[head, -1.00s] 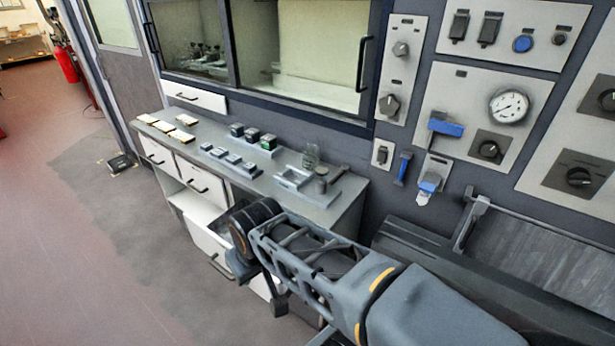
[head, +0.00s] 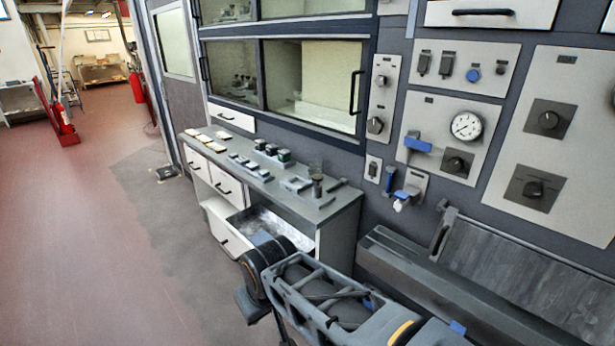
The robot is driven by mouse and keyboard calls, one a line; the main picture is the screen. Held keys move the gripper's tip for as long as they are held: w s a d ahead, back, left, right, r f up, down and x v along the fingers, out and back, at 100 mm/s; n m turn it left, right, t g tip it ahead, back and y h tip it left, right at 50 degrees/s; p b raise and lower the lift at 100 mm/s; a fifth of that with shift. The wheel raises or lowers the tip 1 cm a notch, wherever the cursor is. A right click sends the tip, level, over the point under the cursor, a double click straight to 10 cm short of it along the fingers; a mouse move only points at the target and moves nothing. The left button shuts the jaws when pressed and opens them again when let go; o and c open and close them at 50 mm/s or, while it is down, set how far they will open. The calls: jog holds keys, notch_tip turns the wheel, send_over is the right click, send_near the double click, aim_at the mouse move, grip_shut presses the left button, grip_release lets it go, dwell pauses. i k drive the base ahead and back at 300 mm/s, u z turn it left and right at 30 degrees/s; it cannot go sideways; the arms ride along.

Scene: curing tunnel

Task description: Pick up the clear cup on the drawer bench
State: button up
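The clear cup (head: 315,168) stands upright near the back right of the drawer bench (head: 335,210). It is small and faint, and a dark grey cylinder in front hides its lower part. My arm reaches in from the bottom of the head view, with its dark joint in front of the bench. The cup is beyond the arm and apart from it. I cannot make out my gripper's fingers in the head view.
An open drawer (head: 228,232) juts out below the benchtop, close to my arm. Dark blocks (head: 271,150), pale pads (head: 197,137) and a grey tray (head: 295,184) sit on top. A control panel (head: 447,140) is at right.

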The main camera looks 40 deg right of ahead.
aim_at(315, 170)
jog(key=u, duration=0.65)
jog(key=i, duration=0.65)
jog(key=z, duration=2)
jog(key=i, duration=0.45)
jog(key=z, duration=0.15)
jog(key=k, duration=0.45)
jog(key=u, duration=2.3)
jog(key=i, duration=1.15)
jog(key=z, duration=0.05)
